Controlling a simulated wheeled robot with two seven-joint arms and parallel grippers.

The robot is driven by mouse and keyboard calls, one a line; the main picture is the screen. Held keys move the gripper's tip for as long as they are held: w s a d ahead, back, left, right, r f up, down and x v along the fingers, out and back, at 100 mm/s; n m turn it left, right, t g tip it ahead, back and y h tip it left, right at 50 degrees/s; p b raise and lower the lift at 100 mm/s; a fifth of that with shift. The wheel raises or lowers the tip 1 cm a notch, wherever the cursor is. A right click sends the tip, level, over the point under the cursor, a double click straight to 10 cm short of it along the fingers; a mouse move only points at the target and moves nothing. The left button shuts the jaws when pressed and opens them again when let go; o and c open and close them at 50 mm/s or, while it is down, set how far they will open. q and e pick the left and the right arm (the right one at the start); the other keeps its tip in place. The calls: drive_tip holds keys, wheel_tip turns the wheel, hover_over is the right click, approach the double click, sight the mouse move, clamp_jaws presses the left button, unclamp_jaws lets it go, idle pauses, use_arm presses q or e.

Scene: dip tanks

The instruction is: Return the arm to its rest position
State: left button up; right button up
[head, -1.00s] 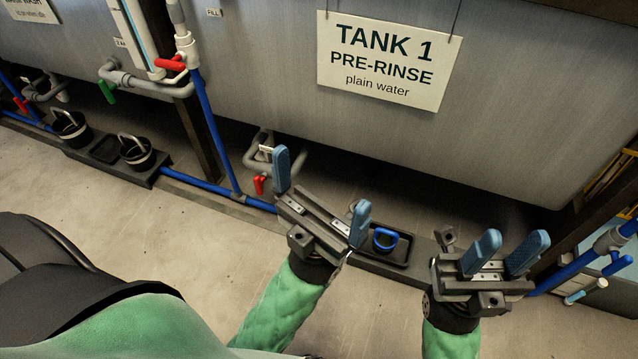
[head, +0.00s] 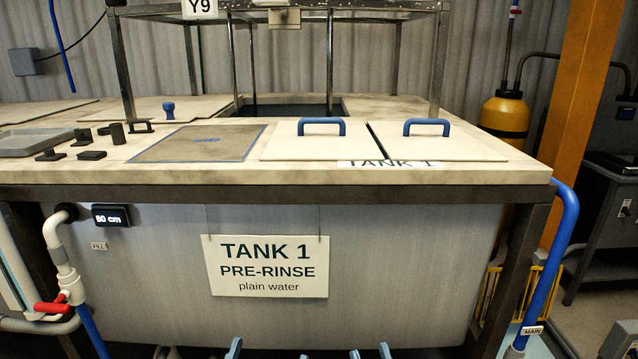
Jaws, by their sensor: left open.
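My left gripper (head: 268,353) shows only as blue fingertips at the bottom edge of the head view, below the Tank 1 sign (head: 268,266). Its fingertips stand well apart, with nothing visible between them. My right gripper (head: 369,353) shows the same way, just to the right. Its two blue fingertips are also apart, with nothing seen between them. The rest of both grippers and both arms lies below the frame. Both grippers appear in front of the grey wall of tank 1 (head: 420,265).
The tank's pale top carries two lids with blue handles (head: 321,127), a grey mat (head: 198,143), small black parts and a grey tray (head: 35,142). A red-handled valve (head: 52,306) is at left. A blue pipe (head: 560,250) and orange post (head: 585,110) are at right.

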use_arm(q)
wheel_tip(320, 180, down, 10)
drive_tip(key=a+f+g+y+p, duration=0.1)
drive_tip(key=g+y+p, duration=0.2)
drive_tip(key=g+p, duration=0.6)
use_arm(e)
wheel_tip(320, 180, down, 10)
drive_tip(key=d+f+g+h, duration=0.1)
drive_tip(key=g+h, duration=0.2)
drive_tip(key=g, duration=0.7)
use_arm(q)
drive_tip(key=s+a+f+g+y+p, duration=0.1)
drive_tip(key=s+a+f+g+p, duration=0.1)
drive_tip(key=s+g, duration=0.4)
drive_tip(key=s+a+f+g+p, duration=0.2)
drive_tip(key=s+f+g+p, duration=0.2)
drive_tip(key=s, duration=0.5)
drive_tip(key=shift+s+a+g+y+p, duration=0.2)
drive_tip(key=shift+s+g+y+p, duration=0.2)
drive_tip(key=shift+g, duration=0.6)
use_arm(e)
drive_tip(key=s+d+f+g+h, duration=0.1)
drive_tip(key=s+d+f+g, duration=0.1)
drive_tip(key=s+g, duration=0.3)
drive_tip(key=s+d+f+g, duration=0.2)
drive_tip(key=s+f+g, duration=0.2)
drive_tip(key=s, duration=0.6)
drive_tip(key=shift+s+d+g+h, duration=0.15)
drive_tip(key=shift+s+g+h, duration=0.25)
drive_tip(key=shift+g, duration=0.6)
